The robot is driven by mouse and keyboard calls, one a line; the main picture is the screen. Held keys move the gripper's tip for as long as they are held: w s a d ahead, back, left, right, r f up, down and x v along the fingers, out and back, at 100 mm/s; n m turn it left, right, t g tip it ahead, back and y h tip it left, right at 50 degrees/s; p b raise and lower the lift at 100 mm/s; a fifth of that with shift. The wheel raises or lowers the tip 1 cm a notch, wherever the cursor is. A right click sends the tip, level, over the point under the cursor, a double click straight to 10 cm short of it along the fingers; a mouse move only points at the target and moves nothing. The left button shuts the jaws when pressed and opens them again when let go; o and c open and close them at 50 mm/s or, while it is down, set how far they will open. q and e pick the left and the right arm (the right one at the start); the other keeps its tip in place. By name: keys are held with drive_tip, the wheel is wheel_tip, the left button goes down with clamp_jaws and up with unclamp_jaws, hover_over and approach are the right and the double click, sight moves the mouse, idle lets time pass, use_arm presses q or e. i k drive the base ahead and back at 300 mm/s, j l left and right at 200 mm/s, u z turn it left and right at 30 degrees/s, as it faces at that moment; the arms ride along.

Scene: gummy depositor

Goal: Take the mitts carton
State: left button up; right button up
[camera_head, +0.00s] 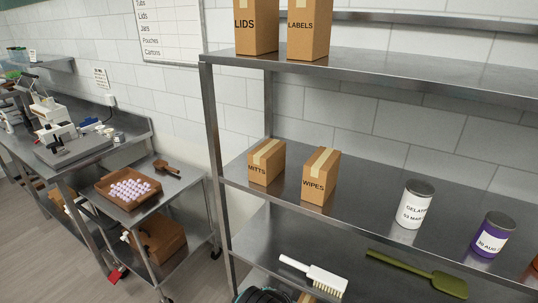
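The mitts carton (266,163) is a small brown box with a pale tape strip and the word MITTS on its front. It stands upright at the left end of the middle shelf (370,205) of a steel rack. A similar brown wipes carton (320,176) stands just to its right, with a narrow gap between them.
A gelatin can (414,205) and a purple can (492,236) stand farther right. Cartons marked LIDS (256,27) and LABELS (309,30) are above. A rack post (213,150) rises left. A brush (315,275) and green paddle (420,273) lie below. A cart (180,195) stands left.

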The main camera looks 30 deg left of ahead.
sight(266, 161)
drive_tip(key=i+j+z, duration=0.2)
drive_tip(key=j, duration=0.4)
drive_tip(key=j+z, duration=0.15)
drive_tip(key=j, duration=0.5)
